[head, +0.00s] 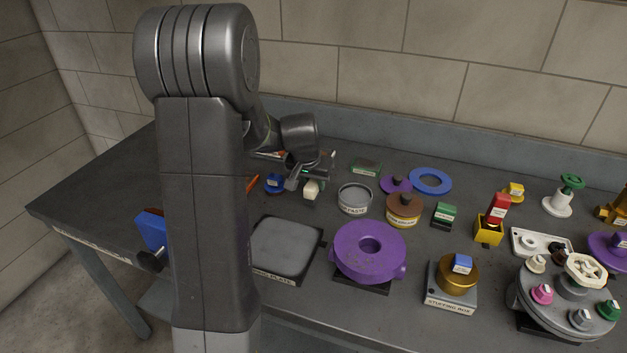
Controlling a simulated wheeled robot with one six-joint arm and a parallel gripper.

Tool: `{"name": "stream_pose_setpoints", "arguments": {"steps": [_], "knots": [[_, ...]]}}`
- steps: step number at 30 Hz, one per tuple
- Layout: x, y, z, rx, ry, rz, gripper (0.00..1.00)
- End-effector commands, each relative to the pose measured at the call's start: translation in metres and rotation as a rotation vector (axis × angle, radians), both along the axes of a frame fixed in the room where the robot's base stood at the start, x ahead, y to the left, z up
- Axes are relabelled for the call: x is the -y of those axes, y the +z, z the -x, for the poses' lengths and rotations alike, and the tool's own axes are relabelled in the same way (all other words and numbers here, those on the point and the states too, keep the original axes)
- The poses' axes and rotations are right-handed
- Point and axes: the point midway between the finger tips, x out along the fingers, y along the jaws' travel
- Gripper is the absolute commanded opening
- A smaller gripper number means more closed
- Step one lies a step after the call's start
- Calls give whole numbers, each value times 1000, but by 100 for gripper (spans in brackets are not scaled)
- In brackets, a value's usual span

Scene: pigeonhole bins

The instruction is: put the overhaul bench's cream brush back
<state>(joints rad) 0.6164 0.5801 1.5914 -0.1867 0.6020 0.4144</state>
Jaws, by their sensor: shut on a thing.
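My gripper (307,177) is at the back left of the bench (90,200), just right of my arm, pointing down. It is shut on a small cream thing (311,190), which looks like the cream brush. The cream thing hangs at the fingertips, close above the bench top or touching it; I cannot tell which. Its upper part is hidden by the fingers.
A blue knobbed piece (273,184) is left of my gripper. A grey tin labelled paste (354,200) and a brown-topped tin (403,207) are to the right. A grey plate (284,250) and purple ring (368,278) lie in front. A wall stands behind.

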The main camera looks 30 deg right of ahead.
Motion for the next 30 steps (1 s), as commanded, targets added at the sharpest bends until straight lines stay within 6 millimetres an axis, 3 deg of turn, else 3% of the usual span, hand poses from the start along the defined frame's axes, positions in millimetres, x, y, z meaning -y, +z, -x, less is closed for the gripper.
{"name": "stream_pose_setpoints", "arguments": {"steps": [30], "knots": [[0,-14,0,0,0,0,0]]}}
